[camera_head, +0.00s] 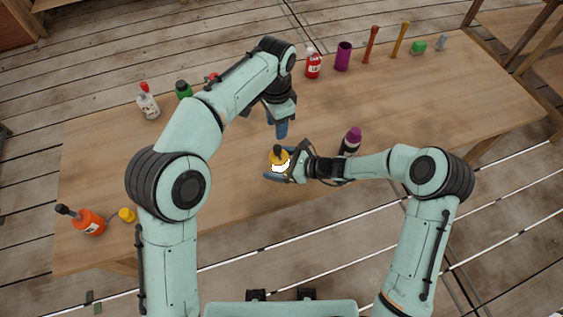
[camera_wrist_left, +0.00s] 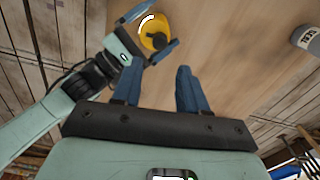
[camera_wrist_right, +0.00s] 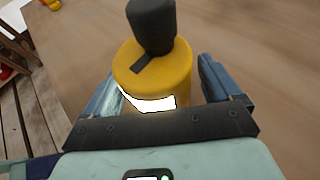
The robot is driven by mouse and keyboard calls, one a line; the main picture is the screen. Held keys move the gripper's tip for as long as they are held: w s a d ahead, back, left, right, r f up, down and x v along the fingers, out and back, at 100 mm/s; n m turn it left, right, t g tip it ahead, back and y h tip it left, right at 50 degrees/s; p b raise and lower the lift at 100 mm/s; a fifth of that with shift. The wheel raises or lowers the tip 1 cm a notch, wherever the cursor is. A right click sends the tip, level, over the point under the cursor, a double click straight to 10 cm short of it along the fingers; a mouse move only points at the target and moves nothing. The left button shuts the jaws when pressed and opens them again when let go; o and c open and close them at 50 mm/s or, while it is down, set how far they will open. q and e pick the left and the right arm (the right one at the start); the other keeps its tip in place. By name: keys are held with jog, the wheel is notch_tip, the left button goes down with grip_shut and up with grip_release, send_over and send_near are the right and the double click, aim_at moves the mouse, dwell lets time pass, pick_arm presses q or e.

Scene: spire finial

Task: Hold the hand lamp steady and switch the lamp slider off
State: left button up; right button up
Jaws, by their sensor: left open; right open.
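The hand lamp (camera_head: 278,158) is a yellow cylinder with a dark knob on top and a bright white glowing window. It stands upright on the table. In the right wrist view the lamp (camera_wrist_right: 178,68) is between the fingers of my right gripper (camera_wrist_right: 160,88), which is open around it. A short dark slot, perhaps the slider (camera_wrist_right: 145,63), shows on its top beside the knob. My left gripper (camera_head: 281,130) is open and empty, just beyond the lamp and above the table. In the left wrist view the lamp (camera_wrist_left: 153,28) lies past the fingertips (camera_wrist_left: 158,70).
On the wooden table (camera_head: 440,100), a purple-capped dark bottle (camera_head: 350,140) stands close behind my right wrist. Several bottles and upright items line the far edge, including a red bottle (camera_head: 313,65) and purple cup (camera_head: 343,56). An orange bottle (camera_head: 88,222) and small yellow item (camera_head: 127,215) are at left.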

pick_arm(q)
jog(key=shift+c, duration=0.3)
pick_arm(e)
jog(key=c, duration=1.2)
pick_arm(q)
jog(key=shift+a, duration=0.1)
jog(key=c, duration=0.5)
pick_arm(e)
jog(key=shift+o, duration=0.2)
pick_arm(q)
jog(key=w+a+h, duration=0.1)
jog(key=a, duration=0.1)
jog(key=w+a+f+g+h, duration=0.1)
jog(key=w+a, duration=0.1)
jog(key=w+a+f+n+h, duration=0.1)
jog(key=a+h, duration=0.1)
jog(key=shift+w+g, duration=0.25)
jog(key=shift+g, duration=0.15)
grip_shut()
jog(key=a+h, duration=0.1)
jog(key=w+a+h, duration=0.1)
jog(key=a, duration=0.1)
jog(key=w+a+h, duration=0.1)
jog(key=a, duration=0.1)
jog(key=shift+w+a+r, duration=0.1)
jog(key=shift+w+a, duration=0.1)
